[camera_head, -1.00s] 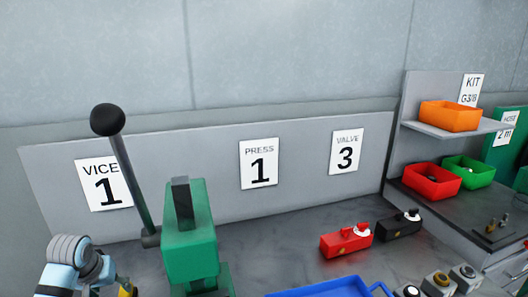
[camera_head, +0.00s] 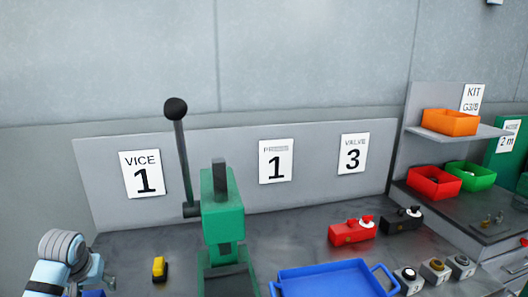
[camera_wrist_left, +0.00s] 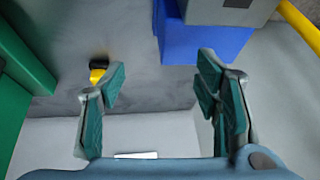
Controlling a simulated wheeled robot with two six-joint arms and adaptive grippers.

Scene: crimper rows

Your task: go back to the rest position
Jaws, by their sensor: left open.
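My left arm enters the head view at the lower left, and its gripper is mostly cut off or hidden there. In the left wrist view my left gripper (camera_wrist_left: 162,88) shows two teal-padded fingers wide apart with nothing between them. A small yellow and black object (camera_head: 160,269) stands on the bench right of my left arm. It also shows in the left wrist view (camera_wrist_left: 98,72), just beyond the left finger and partly covered by it. My right gripper is in neither view.
A green press (camera_head: 222,222) with a tall black-knobbed lever stands right of my arm.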

